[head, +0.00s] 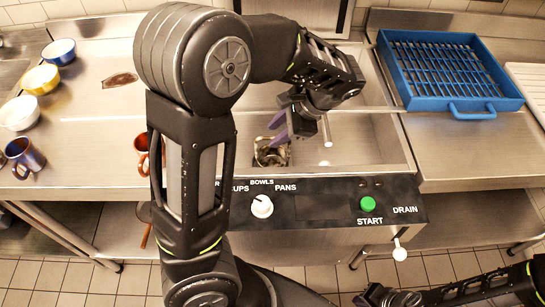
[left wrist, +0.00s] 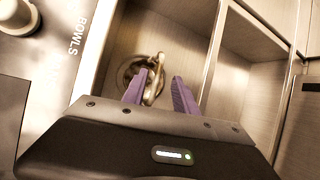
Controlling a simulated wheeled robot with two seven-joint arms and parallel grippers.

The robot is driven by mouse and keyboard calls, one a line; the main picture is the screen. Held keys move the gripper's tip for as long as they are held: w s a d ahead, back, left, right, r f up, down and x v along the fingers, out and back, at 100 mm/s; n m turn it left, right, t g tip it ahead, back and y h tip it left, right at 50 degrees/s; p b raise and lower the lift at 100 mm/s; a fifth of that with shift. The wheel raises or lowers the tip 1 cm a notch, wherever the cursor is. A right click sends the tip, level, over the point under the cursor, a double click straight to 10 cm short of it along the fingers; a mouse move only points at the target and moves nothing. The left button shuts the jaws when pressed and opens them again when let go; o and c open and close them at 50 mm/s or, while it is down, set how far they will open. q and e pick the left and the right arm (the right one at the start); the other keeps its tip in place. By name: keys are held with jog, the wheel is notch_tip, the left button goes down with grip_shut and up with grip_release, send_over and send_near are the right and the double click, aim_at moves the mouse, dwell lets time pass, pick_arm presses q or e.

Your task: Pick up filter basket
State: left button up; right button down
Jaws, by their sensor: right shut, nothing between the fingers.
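The filter basket (head: 270,153) is a round metal strainer with a bar-like handle, low in the sink basin behind the control panel. It also shows in the left wrist view (left wrist: 152,74). My left gripper (head: 281,126) is over the basin, its purple fingers pointing down at the basket. In the left wrist view its fingers (left wrist: 160,90) are apart. The handle lies between them, nearer the left finger; I cannot tell if they touch. The finger tips and arm hide part of the basket. My right gripper (head: 380,296) is shut and empty at the bottom edge, partly cut off.
The control panel (head: 320,203) with a white knob (head: 262,206) and green button (head: 368,204) fronts the basin. A blue rack (head: 452,110) stands right. Bowls (head: 41,79) and mugs (head: 25,154) stand left. Basin walls and a divider (left wrist: 216,55) flank my left fingers.

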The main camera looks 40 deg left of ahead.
pick_arm(q)
jog(key=shift+a+f, duration=0.1)
jog(key=shift+f, duration=0.15)
jog(key=shift+p+x, duration=0.35)
jog(key=shift+x, duration=2.3)
jog(key=shift+s+d+f, duration=0.1)
jog(key=shift+s+d, duration=0.05)
jog(key=shift+d, duration=0.05)
grip_shut()
